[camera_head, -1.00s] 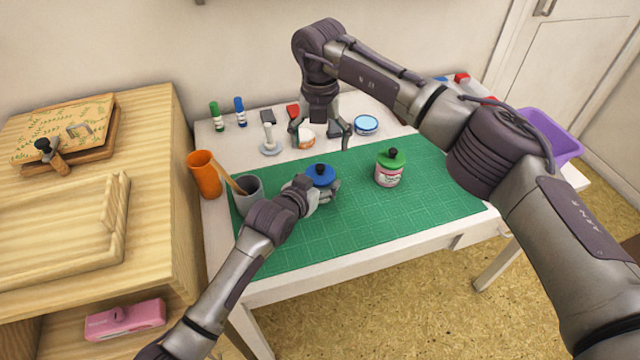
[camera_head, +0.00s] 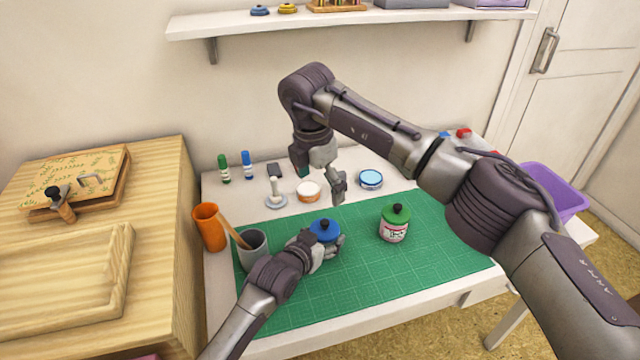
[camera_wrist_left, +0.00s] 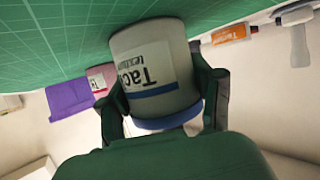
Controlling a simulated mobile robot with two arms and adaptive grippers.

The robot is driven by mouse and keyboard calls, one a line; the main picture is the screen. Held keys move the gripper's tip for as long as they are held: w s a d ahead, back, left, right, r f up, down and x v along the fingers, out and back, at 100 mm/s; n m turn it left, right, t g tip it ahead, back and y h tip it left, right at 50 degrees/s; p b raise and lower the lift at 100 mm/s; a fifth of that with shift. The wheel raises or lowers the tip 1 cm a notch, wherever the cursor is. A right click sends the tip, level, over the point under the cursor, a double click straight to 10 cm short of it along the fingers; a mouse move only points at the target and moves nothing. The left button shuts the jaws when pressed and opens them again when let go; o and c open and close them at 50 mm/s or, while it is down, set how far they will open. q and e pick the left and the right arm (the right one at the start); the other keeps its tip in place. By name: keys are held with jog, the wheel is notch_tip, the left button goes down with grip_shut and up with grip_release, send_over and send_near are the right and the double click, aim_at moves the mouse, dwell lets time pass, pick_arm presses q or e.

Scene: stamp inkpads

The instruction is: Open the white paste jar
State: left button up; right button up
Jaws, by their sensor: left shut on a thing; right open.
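The white paste jar has a blue lid with a dark knob (camera_head: 325,229) and stands on the green cutting mat (camera_head: 400,265). In the left wrist view its white body (camera_wrist_left: 155,68) with printed label shows between the fingers. My left gripper (camera_head: 325,246) is shut around the jar's body from the near left side, below the lid; it also shows in the left wrist view (camera_wrist_left: 165,95). My right gripper (camera_head: 322,182) is open and empty, above and behind the jar, apart from its lid.
A green-lidded jar (camera_head: 395,223) stands to the right on the mat. A grey cup (camera_head: 253,249) and orange cup (camera_head: 210,227) stand left.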

aim_at(325, 221)
jog(key=f, duration=0.7)
jog(key=w+d+f, duration=0.1)
jog(key=f, duration=0.3)
jog(key=shift+f, duration=0.3)
jog(key=c, duration=1.3)
jog(key=shift+s+d, duration=0.1)
jog(key=c, duration=0.5)
pick_arm(q)
jog(key=shift+s+d+r, duration=0.1)
pick_arm(e)
jog(key=shift+f, duration=0.15)
grip_shut()
jog(key=shift+r, duration=0.4)
